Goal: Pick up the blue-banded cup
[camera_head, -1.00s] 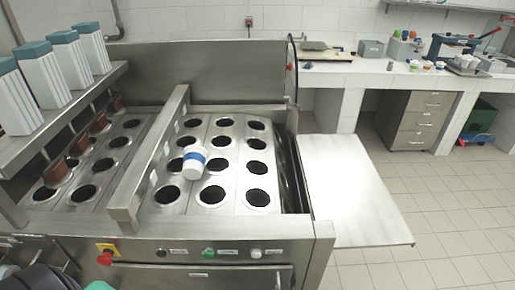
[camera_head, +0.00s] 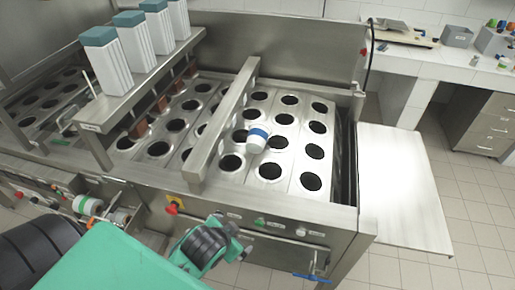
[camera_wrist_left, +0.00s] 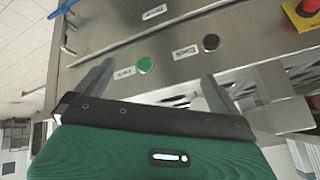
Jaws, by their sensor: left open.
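The blue-banded cup (camera_head: 257,139) is white with a blue band. In the head view it leans or lies on the steel top among the round holes, right of the raised bar. The cup is not in the wrist view. My left gripper (camera_wrist_left: 155,88) is open and empty in the wrist view, with its fingers spread before the front panel. In the head view my left wrist end (camera_head: 208,245) is in front of the machine, lower than the cup and apart from it. My right gripper is not in view.
A raised steel bar (camera_head: 226,122) runs along the top left of the cup. White containers with teal lids (camera_head: 107,60) stand on a shelf at left. The front panel has a red knob (camera_head: 172,207) and a green button (camera_wrist_left: 144,65). A bare steel side shelf (camera_head: 400,185) is at right.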

